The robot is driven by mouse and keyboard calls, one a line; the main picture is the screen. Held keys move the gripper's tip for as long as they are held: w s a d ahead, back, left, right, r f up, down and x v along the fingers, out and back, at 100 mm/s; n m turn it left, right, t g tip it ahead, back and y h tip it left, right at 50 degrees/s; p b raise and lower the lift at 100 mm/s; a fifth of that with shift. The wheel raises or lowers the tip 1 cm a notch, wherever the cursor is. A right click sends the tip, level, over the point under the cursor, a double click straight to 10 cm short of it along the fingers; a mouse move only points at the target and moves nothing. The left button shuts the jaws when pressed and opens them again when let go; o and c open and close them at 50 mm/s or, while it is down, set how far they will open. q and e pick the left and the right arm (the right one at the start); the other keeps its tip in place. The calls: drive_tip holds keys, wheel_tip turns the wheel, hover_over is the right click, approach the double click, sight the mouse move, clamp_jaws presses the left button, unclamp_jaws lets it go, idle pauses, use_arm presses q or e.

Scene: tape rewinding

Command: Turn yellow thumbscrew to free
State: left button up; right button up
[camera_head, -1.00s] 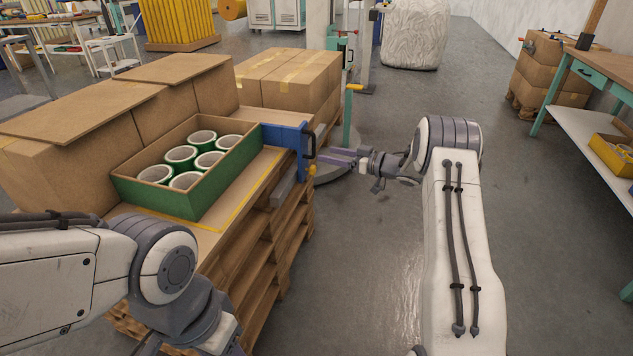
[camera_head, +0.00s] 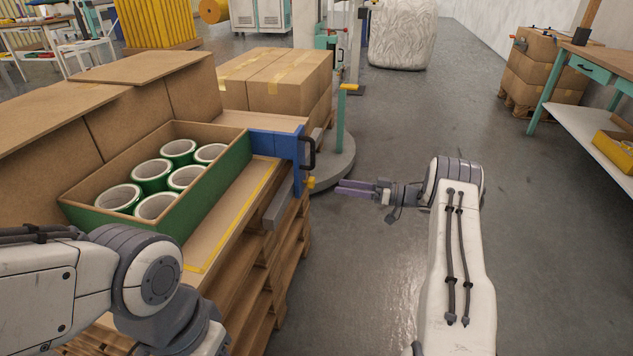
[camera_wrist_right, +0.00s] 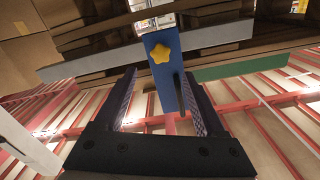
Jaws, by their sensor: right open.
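The yellow thumbscrew (camera_head: 311,183) sits low on the outer face of a blue clamp (camera_head: 299,160) at the pallet's right edge. My right gripper (camera_head: 340,188) is open and empty, just right of the thumbscrew with a small gap between. In the right wrist view, the star-shaped yellow thumbscrew (camera_wrist_right: 160,53) shows on the blue plate (camera_wrist_right: 166,82), ahead of and between the open fingers (camera_wrist_right: 159,78). My left arm shows at lower left, but its gripper is out of view.
A green-sided box (camera_head: 188,214) holding several tape rolls lies on the pallet stack (camera_head: 285,238) beside the clamp. A black handle (camera_head: 309,153) sits just above the thumbscrew. A round grey base (camera_head: 335,166) stands behind.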

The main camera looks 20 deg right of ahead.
sight(314, 182)
drive_tip(key=b+x, duration=0.1)
drive_tip(key=x, duration=0.8)
drive_tip(key=shift+b, duration=0.4)
clamp_jaws()
